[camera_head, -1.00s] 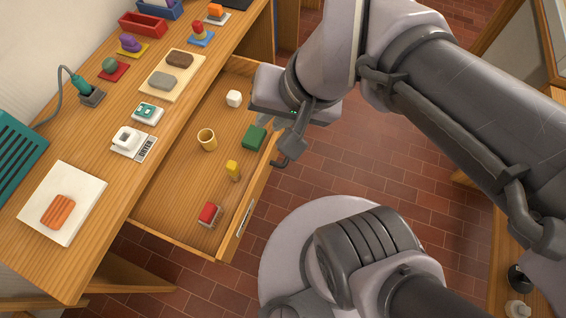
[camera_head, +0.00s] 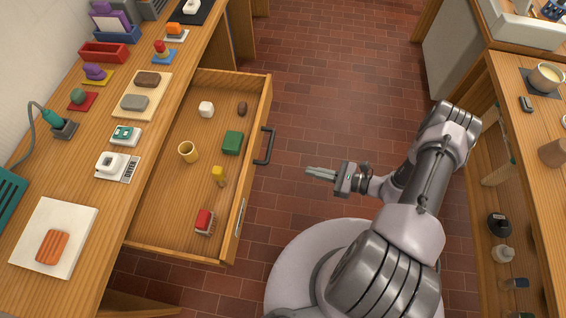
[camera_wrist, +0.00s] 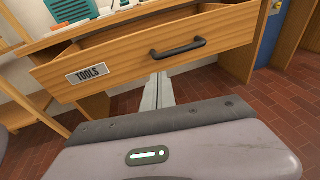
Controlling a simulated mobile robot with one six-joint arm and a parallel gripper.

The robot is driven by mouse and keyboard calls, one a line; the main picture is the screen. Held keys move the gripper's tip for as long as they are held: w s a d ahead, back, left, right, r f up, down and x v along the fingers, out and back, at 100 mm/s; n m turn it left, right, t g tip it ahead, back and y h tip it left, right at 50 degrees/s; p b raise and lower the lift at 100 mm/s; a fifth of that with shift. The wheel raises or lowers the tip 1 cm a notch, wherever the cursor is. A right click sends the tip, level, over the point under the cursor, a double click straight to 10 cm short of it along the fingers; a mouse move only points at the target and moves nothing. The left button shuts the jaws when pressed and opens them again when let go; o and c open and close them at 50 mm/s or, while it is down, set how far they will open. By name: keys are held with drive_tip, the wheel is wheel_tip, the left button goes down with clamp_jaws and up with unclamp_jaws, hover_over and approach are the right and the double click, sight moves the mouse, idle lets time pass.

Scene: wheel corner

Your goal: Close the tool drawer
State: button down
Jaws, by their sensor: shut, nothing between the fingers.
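The tool drawer (camera_head: 175,222) is pulled far out of the wooden workbench on the left. It holds a white block, a dark oval piece, a green block, a yellow cup, a small yellow piece and a red brush-like piece. Its black handle (camera_head: 265,146) is on the front panel. In the wrist view, the drawer front (camera_wrist: 135,62) carries a TOOLS label (camera_wrist: 87,74) and the handle (camera_wrist: 178,47). My gripper (camera_head: 308,172) is shut and empty, to the right of the drawer front and apart from it, with its fingers pointing toward it.
The workbench top (camera_head: 75,185) holds several small objects on coloured pads and a green tool in a stand (camera_head: 64,128). Brick floor (camera_head: 335,90) lies clear between the benches. Another wooden bench (camera_head: 535,200) with shelves stands at the right.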

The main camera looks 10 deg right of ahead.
drive_tip(key=b+x, duration=0.2)
drive_tip(key=x, duration=1.1)
drive_tip(key=shift+b, duration=0.35)
drive_tip(key=shift+a+f, duration=0.1)
drive_tip(key=shift+a, duration=0.15)
